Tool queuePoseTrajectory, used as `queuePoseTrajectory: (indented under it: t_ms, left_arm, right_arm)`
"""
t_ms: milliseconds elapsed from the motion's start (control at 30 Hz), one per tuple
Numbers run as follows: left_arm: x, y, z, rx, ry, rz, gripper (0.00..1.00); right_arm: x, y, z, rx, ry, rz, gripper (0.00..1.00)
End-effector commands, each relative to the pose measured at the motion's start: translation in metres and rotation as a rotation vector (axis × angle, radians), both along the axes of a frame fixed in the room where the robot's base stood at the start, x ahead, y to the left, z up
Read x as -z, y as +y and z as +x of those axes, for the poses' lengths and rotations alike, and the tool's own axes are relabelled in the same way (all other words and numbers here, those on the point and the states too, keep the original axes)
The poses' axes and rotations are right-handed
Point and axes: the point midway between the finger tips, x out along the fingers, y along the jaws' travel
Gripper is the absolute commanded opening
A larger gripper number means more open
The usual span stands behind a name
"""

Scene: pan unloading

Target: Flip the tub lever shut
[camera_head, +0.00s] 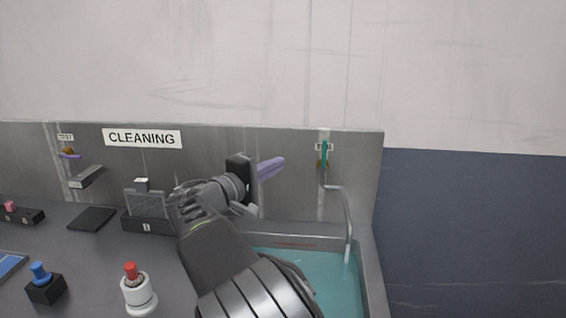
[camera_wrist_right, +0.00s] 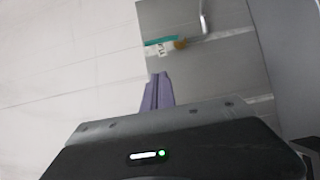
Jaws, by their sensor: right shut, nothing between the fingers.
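The teal tub lever (camera_head: 324,153) stands upright along the wall pipe above the tub, by a brass valve body (camera_head: 319,164) and a small label. In the right wrist view the lever (camera_wrist_right: 162,41) lies beyond my fingertips, beside the label and the brass part. My right gripper (camera_head: 281,161) is shut and empty. Its purple fingers point right toward the lever, with a clear gap between them. The fingers also show pressed together in the right wrist view (camera_wrist_right: 158,76). My left gripper is not in view.
The tub (camera_head: 374,284) holds teal water under a bent metal spout (camera_head: 348,215). A CLEANING sign (camera_head: 142,138) hangs on the back panel. Another valve (camera_head: 70,154) is at far left. A red-topped white container (camera_head: 138,288) and a blue-knobbed black block (camera_head: 44,285) stand on the counter.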

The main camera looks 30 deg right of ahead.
Motion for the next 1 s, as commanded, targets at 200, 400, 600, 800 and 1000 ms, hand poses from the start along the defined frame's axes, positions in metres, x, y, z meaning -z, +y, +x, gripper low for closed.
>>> queuePoseTrajectory:
  t_ms: [200, 400, 600, 800, 1000]
  left_arm:
    - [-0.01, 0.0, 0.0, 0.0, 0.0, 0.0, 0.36]
    - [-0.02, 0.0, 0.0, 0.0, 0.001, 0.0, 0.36]
    - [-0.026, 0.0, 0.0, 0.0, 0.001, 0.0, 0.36]
    - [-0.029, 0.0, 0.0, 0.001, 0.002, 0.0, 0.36]
    - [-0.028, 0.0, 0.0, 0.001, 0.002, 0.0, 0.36]
  right_arm:
    - [-0.002, -0.034, 0.012, 0.004, 0.001, -0.003, 0.0]
    - [-0.003, -0.073, 0.026, 0.005, 0.001, -0.003, 0.0]
    - [-0.002, -0.103, 0.02, 0.002, 0.001, 0.001, 0.0]
    - [-0.001, -0.116, 0.014, 0.0, 0.0, 0.0, 0.0]
    - [0.0, -0.118, 0.013, -0.001, 0.0, 0.0, 0.0]
